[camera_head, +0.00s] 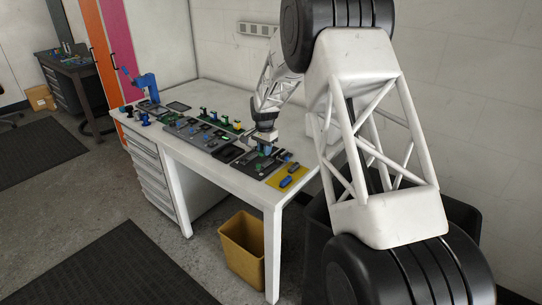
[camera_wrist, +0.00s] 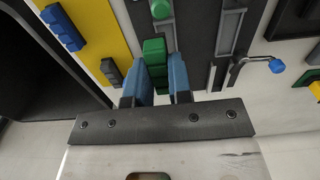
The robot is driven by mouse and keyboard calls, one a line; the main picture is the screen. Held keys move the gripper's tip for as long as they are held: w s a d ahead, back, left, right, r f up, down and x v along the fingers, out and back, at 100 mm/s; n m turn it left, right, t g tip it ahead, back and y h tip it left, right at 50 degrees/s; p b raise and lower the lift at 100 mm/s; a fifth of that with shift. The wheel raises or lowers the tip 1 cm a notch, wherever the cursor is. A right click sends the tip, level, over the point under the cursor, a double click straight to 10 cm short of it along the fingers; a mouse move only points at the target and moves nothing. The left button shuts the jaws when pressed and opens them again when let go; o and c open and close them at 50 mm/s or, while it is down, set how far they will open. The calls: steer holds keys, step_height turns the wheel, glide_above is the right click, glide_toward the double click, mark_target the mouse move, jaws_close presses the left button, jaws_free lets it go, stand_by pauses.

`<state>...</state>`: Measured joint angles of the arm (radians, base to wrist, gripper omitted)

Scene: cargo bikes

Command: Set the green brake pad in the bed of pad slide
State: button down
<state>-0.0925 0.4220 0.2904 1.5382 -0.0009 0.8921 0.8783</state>
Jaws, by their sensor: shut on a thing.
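My gripper (camera_wrist: 158,72) has two blue fingers shut on the green brake pad (camera_wrist: 154,48), a ribbed green block, in the wrist view. The pad is over or at the dark board (camera_wrist: 196,25); I cannot tell whether it touches it. A green knob-like part (camera_wrist: 161,9) is just beyond the pad, and a grey rail (camera_wrist: 229,35) runs along the board to the right. I cannot tell for certain which part is the pad slide's bed. In the head view my gripper (camera_head: 265,148) is low over the bench's near part, and the pad is too small to make out.
A lever with a blue knob (camera_wrist: 277,66) stands to the right in the wrist view. Several boards and small parts fill the white bench (camera_head: 181,86) behind. A yellow bin (camera_head: 241,248) stands on the floor.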

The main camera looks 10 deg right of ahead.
glide_above(252, 156)
steer(key=shift+s+f, duration=0.1)
steer(key=shift+s, duration=0.05)
steer(key=shift+f, duration=0.2)
stand_by(0.5)
steer(key=shift+f, duration=1.85)
steer(key=shift+f, duration=1)
stand_by(0.7)
steer(key=c, duration=1)
jaws_free()
steer(key=shift+o, duration=0.2)
steer(key=shift+r, duration=0.15)
step_height(252, 156, up, 8)
steer(key=shift+f, duration=0.2)
